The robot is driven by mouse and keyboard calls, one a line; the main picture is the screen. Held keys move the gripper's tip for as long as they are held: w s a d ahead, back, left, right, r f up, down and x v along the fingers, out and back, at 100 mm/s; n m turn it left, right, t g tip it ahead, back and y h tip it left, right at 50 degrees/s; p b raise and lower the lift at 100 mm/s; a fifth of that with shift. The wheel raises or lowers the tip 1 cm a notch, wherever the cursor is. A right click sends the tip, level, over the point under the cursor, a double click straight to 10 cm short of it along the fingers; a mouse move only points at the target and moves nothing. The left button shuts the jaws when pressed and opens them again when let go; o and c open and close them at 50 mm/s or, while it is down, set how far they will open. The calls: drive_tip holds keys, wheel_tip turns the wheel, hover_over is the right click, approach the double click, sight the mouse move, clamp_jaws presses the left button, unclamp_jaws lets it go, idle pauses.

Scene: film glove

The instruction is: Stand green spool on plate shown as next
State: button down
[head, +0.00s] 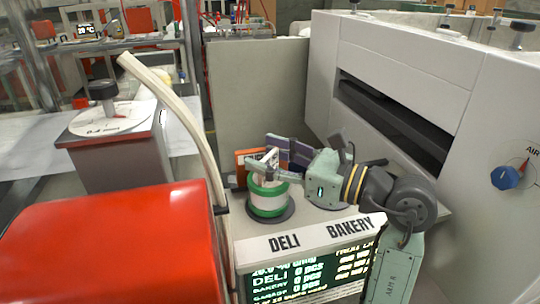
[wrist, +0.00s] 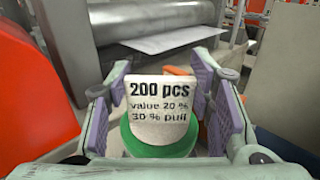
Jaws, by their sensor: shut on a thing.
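The green spool (head: 267,197) is upright, with a white wound body and green rims. In the wrist view the spool (wrist: 158,112) shows a label reading "200 pcs, value 20 %, 30 % pull". My gripper (head: 268,170) is shut on it, with a purple-padded finger on each side. The spool is directly over a dark round plate (head: 285,213); I cannot tell whether it touches. Another dark plate (head: 322,203) lies to the right, partly hidden below my gripper. The sign (head: 310,240) reads "DELI" and "BAKERY". Its screen (head: 305,277) is cut off and only partly legible.
A large red rounded housing (head: 120,245) fills the left foreground. A pale curved tube (head: 180,110) rises beside it. A grey machine with a dark slot (head: 400,120) stands close on the right. A dial block (head: 115,140) is at left. An orange piece (head: 246,158) lies behind the spool.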

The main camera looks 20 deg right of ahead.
drive_tip(key=shift+f, duration=0.2)
drive_tip(key=c, duration=0.8)
unclamp_jaws()
drive_tip(key=shift+o, duration=0.2)
drive_tip(key=shift+r, duration=0.1)
drive_tip(key=shift+r, duration=0.1)
drive_tip(key=b+v, duration=0.3)
drive_tip(key=v, duration=0.9)
drive_tip(key=shift+r, duration=0.1)
